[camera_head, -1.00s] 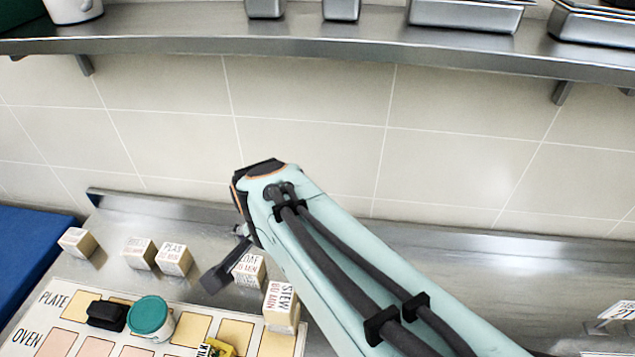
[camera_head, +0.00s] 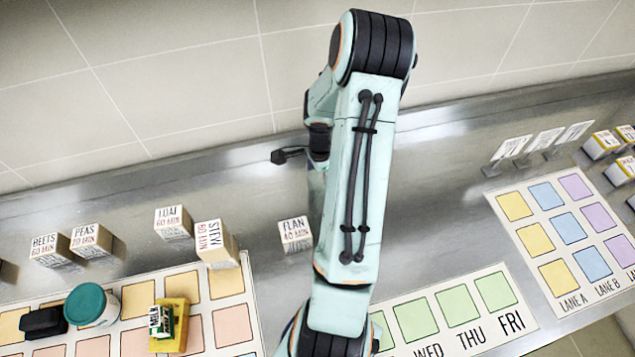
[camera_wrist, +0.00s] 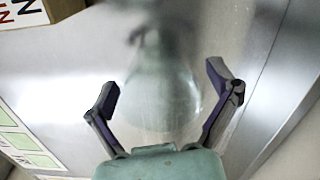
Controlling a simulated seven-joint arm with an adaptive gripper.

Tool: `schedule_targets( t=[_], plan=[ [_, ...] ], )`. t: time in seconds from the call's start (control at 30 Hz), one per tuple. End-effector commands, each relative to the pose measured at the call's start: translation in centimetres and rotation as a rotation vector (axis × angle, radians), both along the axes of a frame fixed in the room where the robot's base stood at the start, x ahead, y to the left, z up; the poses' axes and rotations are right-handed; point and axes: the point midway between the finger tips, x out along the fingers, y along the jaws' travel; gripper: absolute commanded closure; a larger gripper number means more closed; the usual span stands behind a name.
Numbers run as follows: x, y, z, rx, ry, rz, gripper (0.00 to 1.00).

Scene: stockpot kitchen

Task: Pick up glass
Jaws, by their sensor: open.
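In the head view my arm stands over the counter and hides most of the gripper.
A FLAN block (camera_head: 295,234) stands left of my arm, with a STEW block (camera_head: 216,243) further left. A teal-lidded jar (camera_head: 92,305) and a yellow item (camera_head: 170,325) sit on the chart at left. Card holders (camera_head: 510,152) stand at right.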

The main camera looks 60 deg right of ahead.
Motion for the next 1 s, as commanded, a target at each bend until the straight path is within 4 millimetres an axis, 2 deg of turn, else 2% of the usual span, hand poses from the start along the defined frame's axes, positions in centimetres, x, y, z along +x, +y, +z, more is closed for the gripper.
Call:
schedule_targets(
  t=[0.13,0.4,0.43,0.5,0.6,0.67,1.0],
  plan=[
    [0.0,0.0,-1.5,0.001,0.000,0.000,0.12],
    [0.0,0.0,-1.7,-0.002,-0.001,0.001,0.12],
    [0.0,0.0,-1.7,-0.001,-0.001,0.001,0.15],
    [0.0,0.0,-1.7,-0.001,-0.001,0.001,0.37],
    [0.0,0.0,-1.7,-0.001,-0.001,0.001,0.65],
    [0.0,0.0,-1.7,-0.001,-0.001,0.001,0.68],
    [0.0,0.0,-1.7,-0.001,-0.001,0.001,0.68]
  ],
)
